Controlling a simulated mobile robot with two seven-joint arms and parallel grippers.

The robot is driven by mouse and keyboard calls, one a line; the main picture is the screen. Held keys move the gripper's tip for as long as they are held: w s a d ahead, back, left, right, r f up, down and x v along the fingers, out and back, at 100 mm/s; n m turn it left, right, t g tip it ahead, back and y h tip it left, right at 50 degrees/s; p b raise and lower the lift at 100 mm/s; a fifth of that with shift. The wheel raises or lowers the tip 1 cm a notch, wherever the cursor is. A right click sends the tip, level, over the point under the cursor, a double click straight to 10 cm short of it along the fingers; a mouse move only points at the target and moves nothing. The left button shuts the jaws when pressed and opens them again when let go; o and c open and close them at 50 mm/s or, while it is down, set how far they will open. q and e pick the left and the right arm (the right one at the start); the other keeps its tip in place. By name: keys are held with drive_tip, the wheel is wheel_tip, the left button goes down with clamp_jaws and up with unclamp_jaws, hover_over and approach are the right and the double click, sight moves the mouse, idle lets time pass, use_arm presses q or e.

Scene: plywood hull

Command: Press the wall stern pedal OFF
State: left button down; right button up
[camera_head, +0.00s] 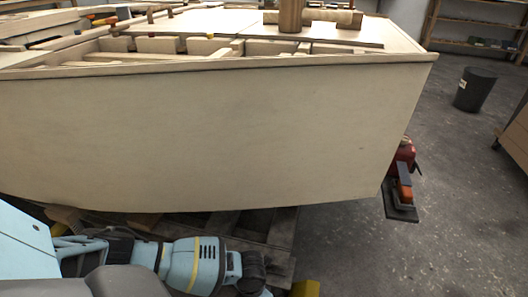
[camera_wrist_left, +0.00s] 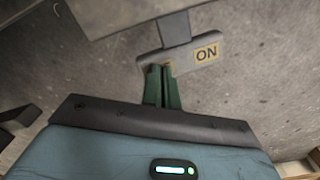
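A grey pedal (camera_wrist_left: 180,58) shows in the left wrist view, with a flat plate on a short stem. A yellow label on it reads ON. My left gripper (camera_wrist_left: 161,68) has its two green fingers together, with nothing seen between them. Their tips overlap the plate's near edge in the picture, left of the label; I cannot tell whether they touch it. I cannot make out this pedal or my left gripper's fingers in the head view. My right gripper is in neither view.
The plywood hull (camera_head: 200,130) fills the middle of the head view, above a timber support (camera_head: 268,232). A red and orange object on a dark plate (camera_head: 402,212) is beside its right end. A dark bin (camera_head: 474,90) stands farther back.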

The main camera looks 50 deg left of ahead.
use_arm(q)
drive_tip(key=shift+d+f+b, duration=0.1)
drive_tip(key=shift+f+b, duration=0.25)
drive_tip(key=shift+f, duration=0.05)
idle(0.4)
drive_tip(key=shift+r+p, duration=3.15)
drive_tip(key=shift+r, duration=0.4)
